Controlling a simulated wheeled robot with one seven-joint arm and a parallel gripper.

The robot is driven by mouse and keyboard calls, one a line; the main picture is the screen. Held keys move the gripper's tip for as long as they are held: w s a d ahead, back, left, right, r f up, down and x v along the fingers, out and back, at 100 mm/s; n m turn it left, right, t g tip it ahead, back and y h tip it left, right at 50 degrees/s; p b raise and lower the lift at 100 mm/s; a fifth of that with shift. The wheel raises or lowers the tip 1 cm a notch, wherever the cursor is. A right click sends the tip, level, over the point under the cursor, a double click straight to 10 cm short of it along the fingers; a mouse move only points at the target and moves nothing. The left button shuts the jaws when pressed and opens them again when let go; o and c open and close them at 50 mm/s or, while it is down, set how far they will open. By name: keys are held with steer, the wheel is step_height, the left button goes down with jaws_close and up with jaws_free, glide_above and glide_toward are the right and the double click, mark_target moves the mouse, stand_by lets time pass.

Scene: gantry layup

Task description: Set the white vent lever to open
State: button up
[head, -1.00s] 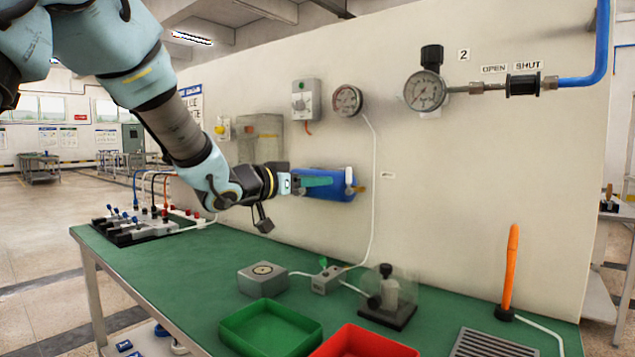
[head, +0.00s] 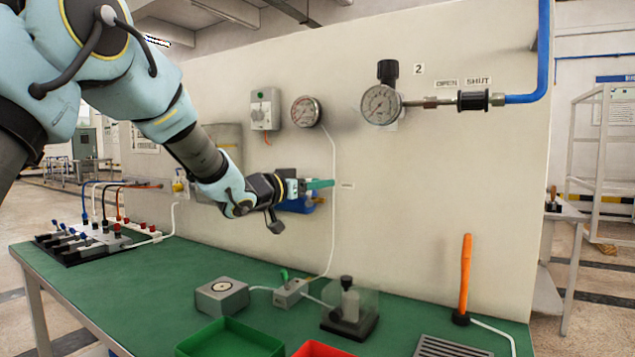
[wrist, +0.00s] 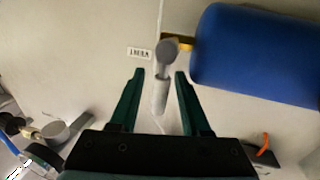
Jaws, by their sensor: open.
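The white vent lever (wrist: 160,95) shows in the wrist view as a pale handle with a round grey hub, joined by a brass fitting to the end of a blue cylinder (wrist: 255,55). My gripper (wrist: 160,74) is open, with one green finger on each side of the lever. Gaps show between the lever and both fingers; I cannot tell their depth. In the head view my gripper (head: 333,183) is in front of the wall panel and hides the lever and most of the blue cylinder (head: 300,205).
A small label (wrist: 139,53) is on the panel beside the lever. A white hose (head: 333,150) runs down behind the gripper. Below, the green bench (head: 130,285) carries a grey block (head: 222,297), a clear-covered device (head: 350,310) and an orange upright handle (head: 465,275).

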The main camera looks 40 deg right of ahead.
jaws_close()
stand_by(0.4)
